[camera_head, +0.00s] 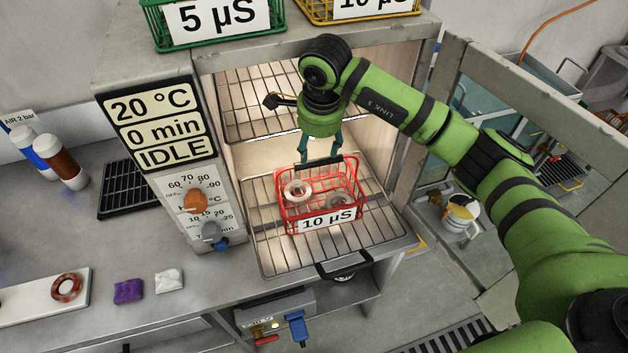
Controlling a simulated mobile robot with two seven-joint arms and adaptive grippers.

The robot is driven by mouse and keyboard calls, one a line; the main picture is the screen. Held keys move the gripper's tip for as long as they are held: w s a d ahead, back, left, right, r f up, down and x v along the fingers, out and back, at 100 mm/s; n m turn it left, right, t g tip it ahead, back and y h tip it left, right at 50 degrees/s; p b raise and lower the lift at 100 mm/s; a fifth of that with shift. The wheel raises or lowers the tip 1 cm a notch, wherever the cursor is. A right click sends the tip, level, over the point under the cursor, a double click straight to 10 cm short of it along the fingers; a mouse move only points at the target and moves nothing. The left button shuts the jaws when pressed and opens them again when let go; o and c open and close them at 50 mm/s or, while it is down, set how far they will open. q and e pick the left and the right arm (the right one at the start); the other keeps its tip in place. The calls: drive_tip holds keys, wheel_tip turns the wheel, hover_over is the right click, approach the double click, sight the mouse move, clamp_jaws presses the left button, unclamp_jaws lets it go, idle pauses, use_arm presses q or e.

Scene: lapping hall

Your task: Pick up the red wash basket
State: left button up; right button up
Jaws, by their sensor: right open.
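The red wash basket (322,195) stands upright on the lower wire rack (270,245) of the open oven. It is a wire basket with a white "10 µS" label on its front and a dark handle bar (323,162) on top. Ring-shaped parts lie inside it. My right gripper (319,158) reaches into the oven from above and points down at the handle. Its fingers are open, one toward each end of the bar. I cannot tell whether they touch it. My left gripper is not in view.
The oven's control panel (158,124) reads 20 °C, 0 min, IDLE. An upper wire rack (245,100) is behind my right gripper. The oven door (480,170) stands open at the right. Green (160,28) and yellow (320,12) baskets sit on top of the oven.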

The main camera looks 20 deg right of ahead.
sight(319, 161)
drive_tip(key=shift+s+f+p, duration=0.4)
drive_tip(key=shift+f+p, duration=0.2)
drive_tip(key=shift+d+f+p, duration=0.25)
drive_tip(key=shift+f+p, duration=0.8)
drive_tip(key=shift+f, duration=0.1)
drive_tip(key=shift+w+d+f+p, duration=0.1)
drive_tip(key=shift+w+f+p, duration=0.1)
drive_tip(key=shift+f, duration=0.4)
drive_tip(key=shift+w+f+p, duration=0.1)
drive_tip(key=shift+f+p, duration=0.05)
drive_tip(key=shift+f, duration=0.75)
drive_tip(key=shift+w, duration=0.1)
drive_tip(key=c, duration=0.9)
clamp_jaws()
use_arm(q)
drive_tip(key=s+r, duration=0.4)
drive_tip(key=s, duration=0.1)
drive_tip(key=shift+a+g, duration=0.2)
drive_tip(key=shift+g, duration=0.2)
use_arm(e)
drive_tip(key=shift+w+r, duration=0.15)
